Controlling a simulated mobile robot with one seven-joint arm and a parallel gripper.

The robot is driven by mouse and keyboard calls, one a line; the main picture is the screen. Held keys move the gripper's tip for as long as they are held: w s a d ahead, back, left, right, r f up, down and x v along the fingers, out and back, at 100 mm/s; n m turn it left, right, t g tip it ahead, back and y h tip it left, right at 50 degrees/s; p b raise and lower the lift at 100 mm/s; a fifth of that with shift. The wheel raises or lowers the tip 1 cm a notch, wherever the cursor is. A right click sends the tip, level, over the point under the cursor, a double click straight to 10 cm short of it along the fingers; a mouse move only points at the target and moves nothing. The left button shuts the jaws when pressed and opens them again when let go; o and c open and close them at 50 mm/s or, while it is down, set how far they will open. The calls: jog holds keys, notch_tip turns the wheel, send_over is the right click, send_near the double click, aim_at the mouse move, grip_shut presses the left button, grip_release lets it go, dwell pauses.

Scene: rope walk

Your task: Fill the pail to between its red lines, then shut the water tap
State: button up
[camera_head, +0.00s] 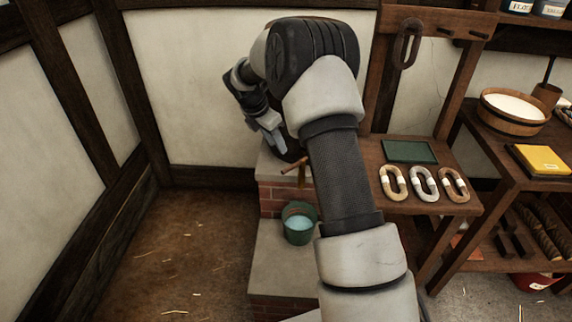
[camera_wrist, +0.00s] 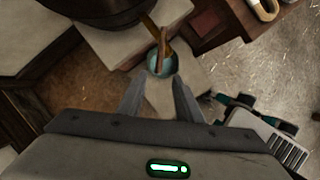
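The green pail (camera_head: 299,238) stands on a pale stone step, under the tap's spout. Pale blue water (camera_head: 299,223) shows inside it; I cannot make out red lines or judge the level against them. The brown tap (camera_head: 294,167) sticks out above the pail, partly hidden by my arm; I cannot tell whether water runs. In the wrist view the tap (camera_wrist: 157,38) crosses over the pail (camera_wrist: 150,67). My gripper (camera_head: 275,143) is above and beside the tap, apart from it. In the wrist view my gripper (camera_wrist: 158,82) has its fingers spread with nothing held.
A dark rounded vessel (camera_wrist: 100,10) sits behind the tap. A shelf with a wooden tub (camera_head: 514,121) stands farther right.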

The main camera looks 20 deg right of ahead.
aim_at(289, 167)
jog(key=b+x, duration=0.1)
jog(key=x, duration=1.1)
jog(key=shift+w+d+f+b, duration=0.15)
jog(key=shift+f+b, duration=0.05)
jog(key=shift+b, duration=0.15)
grip_shut()
